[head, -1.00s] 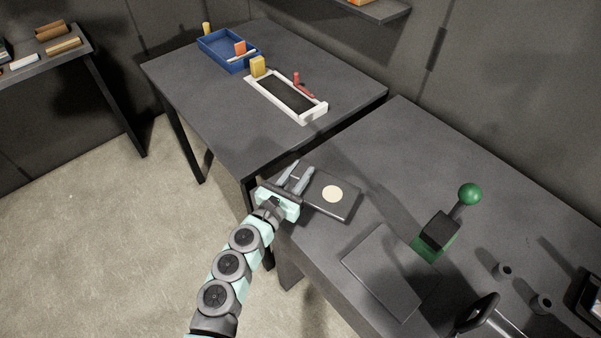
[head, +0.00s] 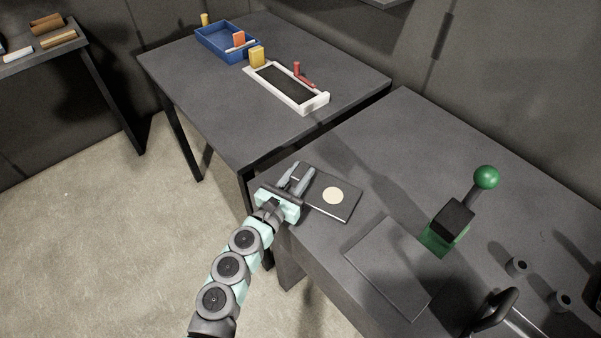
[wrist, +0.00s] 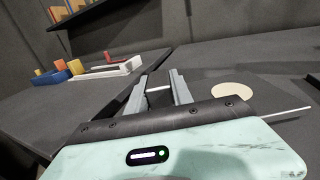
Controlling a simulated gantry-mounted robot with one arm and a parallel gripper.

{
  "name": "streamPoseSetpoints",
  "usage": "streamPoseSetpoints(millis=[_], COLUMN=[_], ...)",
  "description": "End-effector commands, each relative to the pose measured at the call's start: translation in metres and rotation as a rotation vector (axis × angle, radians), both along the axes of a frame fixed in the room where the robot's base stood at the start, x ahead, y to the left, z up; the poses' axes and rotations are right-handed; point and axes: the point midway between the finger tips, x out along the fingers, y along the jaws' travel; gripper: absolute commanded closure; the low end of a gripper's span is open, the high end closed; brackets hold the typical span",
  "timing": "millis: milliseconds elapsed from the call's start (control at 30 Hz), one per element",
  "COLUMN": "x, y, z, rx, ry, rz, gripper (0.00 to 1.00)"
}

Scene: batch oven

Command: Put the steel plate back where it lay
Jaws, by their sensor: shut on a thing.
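The steel plate, a dark flat square (head: 345,212) with a cream disc (head: 333,195) on it, is at the left end of the right-hand table. My gripper (head: 297,178) is shut on its left side. I cannot tell whether the plate touches the table. In the wrist view the fingers of my gripper (wrist: 158,90) show a thin pale bar between them, and the cream disc (wrist: 231,89) is to their right. The gripper's body hides much of the plate there. A thin grey square (head: 395,268) lies flat on the table to the right, apart from the plate.
A green device with a ball-topped lever (head: 486,178) stands behind the grey square. Two small grey cylinders (head: 515,266) and a dark handle (head: 497,308) are farther right. The back table holds a blue bin (head: 222,45) and a white frame (head: 318,103). Right-table space behind the plate is clear.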

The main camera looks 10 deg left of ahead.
Motion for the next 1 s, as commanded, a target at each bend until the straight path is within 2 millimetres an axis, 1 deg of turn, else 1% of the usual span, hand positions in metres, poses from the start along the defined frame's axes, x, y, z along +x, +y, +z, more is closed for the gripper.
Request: streamPoseSetpoints(millis=[933,967,1000], x=[0.0,0.0,0.0], y=[0.0,0.0,0.0], z=[-0.01,-0.009,-0.009], rx=[0.0,0.0,0.0], ry=[-0.001,-0.001,-0.001], rz=[-0.001,-0.001,0.0], gripper=[1.0,0.72,0.69])
